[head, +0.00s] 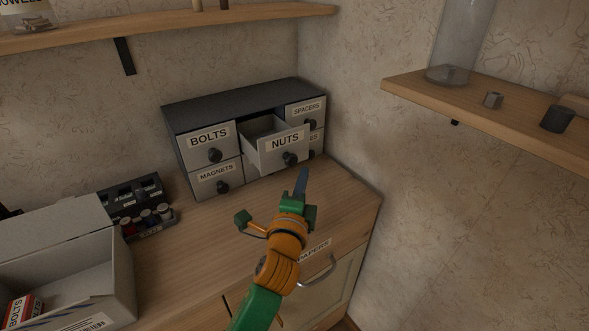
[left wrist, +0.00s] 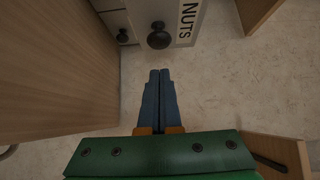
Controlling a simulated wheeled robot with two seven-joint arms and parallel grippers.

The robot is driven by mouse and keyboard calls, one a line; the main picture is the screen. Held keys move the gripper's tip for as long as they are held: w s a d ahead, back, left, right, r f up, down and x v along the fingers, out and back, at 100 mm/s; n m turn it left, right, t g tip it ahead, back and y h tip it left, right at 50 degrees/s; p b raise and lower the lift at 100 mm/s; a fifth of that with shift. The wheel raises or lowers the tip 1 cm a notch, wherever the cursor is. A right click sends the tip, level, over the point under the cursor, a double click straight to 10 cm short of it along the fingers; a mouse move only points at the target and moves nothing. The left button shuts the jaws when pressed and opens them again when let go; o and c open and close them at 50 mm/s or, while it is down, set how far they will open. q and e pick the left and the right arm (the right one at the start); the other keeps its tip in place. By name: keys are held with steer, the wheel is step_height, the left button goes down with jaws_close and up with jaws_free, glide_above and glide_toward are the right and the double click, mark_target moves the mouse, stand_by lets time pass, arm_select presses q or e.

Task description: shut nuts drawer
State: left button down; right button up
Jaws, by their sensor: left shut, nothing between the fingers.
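The nuts drawer (head: 262,152) is pulled out of the top middle of the grey drawer cabinet (head: 240,97), and its inside shows from above. Its front has a "NUTS" label and a round black knob (head: 290,158). In the left wrist view the nuts drawer (left wrist: 168,14) shows at the top, with its knob (left wrist: 159,38) facing the fingers. My left gripper (head: 303,172) is in front of and a little below the drawer front. Its blue fingers (left wrist: 158,92) are shut with nothing between them, apart from the knob in the left wrist view. My right gripper is not in view.
The bolts drawer (head: 207,136), the magnets drawer (head: 216,178) and the spacers drawer (head: 305,108) look shut. An open box (head: 118,262) and a small rack (head: 151,226) stand left on the wooden counter (head: 190,265). A wall shelf (head: 480,112) juts out at right.

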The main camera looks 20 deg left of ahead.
mark_target(278, 158)
arm_select(q)
steer(key=shift+w+a, duration=0.45)
steer(key=shift+a, duration=0.2)
steer(key=shift+w+a, duration=0.4)
steer(key=shift+a, duration=0.2)
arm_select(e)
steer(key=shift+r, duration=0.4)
arm_select(q)
steer(key=shift+w+a+r+p, duration=0.1)
steer(key=shift+w+a+p, duration=0.05)
steer(key=shift+p, duration=0.15)
steer(key=w+a, duration=0.2)
steer(key=w+a+p, duration=0.1)
steer(key=a, duration=0.1)
steer(key=shift+w+a+r, duration=0.1)
steer(key=shift+w+a, duration=0.25)
steer(key=shift+a, duration=0.05)
steer(key=w+a, duration=0.1)
steer(key=a, duration=0.1)
steer(key=w+a, duration=0.1)
steer(key=w, duration=0.1)
steer(key=shift+a, duration=0.65)
steer(key=shift+d, duration=0.2)
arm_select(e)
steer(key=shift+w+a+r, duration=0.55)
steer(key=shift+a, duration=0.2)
